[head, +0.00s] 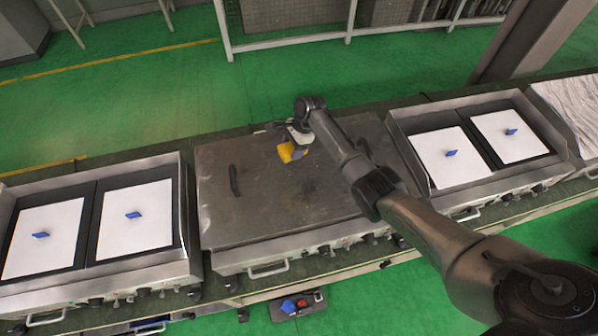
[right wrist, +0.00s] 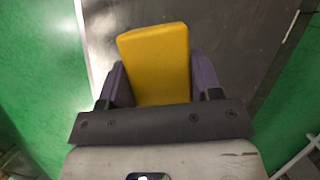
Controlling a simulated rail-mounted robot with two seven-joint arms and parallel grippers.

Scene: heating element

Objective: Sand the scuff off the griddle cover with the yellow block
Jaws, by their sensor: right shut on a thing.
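The yellow block (head: 290,152) is over the far middle part of the dark grey griddle cover (head: 265,200) in the head view. My right gripper (head: 296,144) is shut on it, and the right wrist view shows the yellow block (right wrist: 156,65) between the two purple fingers (right wrist: 160,85). I cannot tell whether the block touches the cover. My left gripper is in neither view.
Griddles with white sheets and blue pieces stand at the left (head: 135,215) and right (head: 450,155). A dark tray (head: 298,305) with a blue and a red item sits below the front edge. A white rail (head: 350,35) runs behind the bench.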

